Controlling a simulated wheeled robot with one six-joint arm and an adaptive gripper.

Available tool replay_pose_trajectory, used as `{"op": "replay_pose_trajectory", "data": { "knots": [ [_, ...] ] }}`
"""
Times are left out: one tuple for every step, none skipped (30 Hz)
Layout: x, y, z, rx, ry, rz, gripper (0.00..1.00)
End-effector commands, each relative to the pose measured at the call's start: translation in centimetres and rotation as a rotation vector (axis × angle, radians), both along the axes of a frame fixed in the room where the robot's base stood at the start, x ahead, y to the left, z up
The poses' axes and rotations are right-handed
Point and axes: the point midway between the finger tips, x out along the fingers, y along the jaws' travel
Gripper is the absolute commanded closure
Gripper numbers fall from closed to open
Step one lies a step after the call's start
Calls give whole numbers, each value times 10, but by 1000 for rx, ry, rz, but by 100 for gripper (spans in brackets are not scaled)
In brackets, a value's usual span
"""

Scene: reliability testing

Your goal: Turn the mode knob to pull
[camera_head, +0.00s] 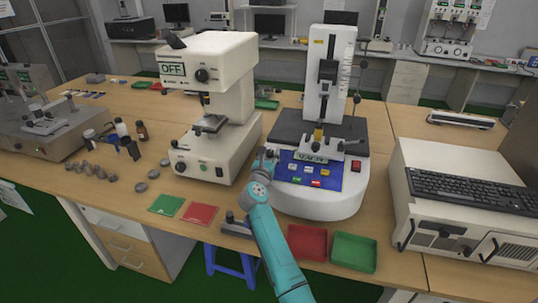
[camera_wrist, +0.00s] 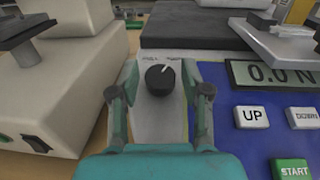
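The mode knob (camera_wrist: 160,80) is a round black dial on a light grey plate, seen in the wrist view. Its white pointer line points up and to the right. Small lettering above it is too blurred to read surely. My gripper (camera_wrist: 160,76) is open, with one finger on each side of the knob and a visible gap to it on both sides. In the head view my gripper (camera_head: 265,160) is at the left edge of the tester's blue control panel (camera_head: 328,178) and hides the knob there.
Right of the knob are a display (camera_wrist: 272,73) reading 0.0 N, an UP button (camera_wrist: 251,115), a DOWN button (camera_wrist: 304,117) and a green START button (camera_wrist: 292,170). A white machine (camera_head: 212,150) stands close on the left. Red (camera_head: 307,257) and green (camera_head: 354,267) trays lie in front.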

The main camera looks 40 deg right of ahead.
Motion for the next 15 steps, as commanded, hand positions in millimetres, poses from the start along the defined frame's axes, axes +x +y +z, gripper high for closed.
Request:
{"op": "replay_pose_trajectory", "data": {
  "knots": [
    [0, 0, 0, 0, 0, 0, 72],
    [0, 0, 0, 0, 0, 0, 80],
    [0, 0, 0, 0, 0, 0, 90],
    [0, 0, 0, 0, 0, 0, 97],
    [0, 0, 0, 0, 0, 0, 100],
    [0, 0, 0, 0, 0, 0, 100],
    [0, 0, 0, 0, 0, 0, 100],
    [0, 0, 0, 0, 0, 2, 100],
    [0, 0, 0, 0, 2, 6, 100],
    [0, -1, 0, 0, 4, 11, 100],
    [-1, -1, -1, -1, 7, 19, 100],
    [-1, -2, -1, -2, 11, 33, 100],
    [-1, -2, -1, -5, 16, 48, 100],
    [-1, -2, -2, -7, 20, 63, 100],
    [-1, -2, -2, -11, 26, 85, 100]
  ]
}}
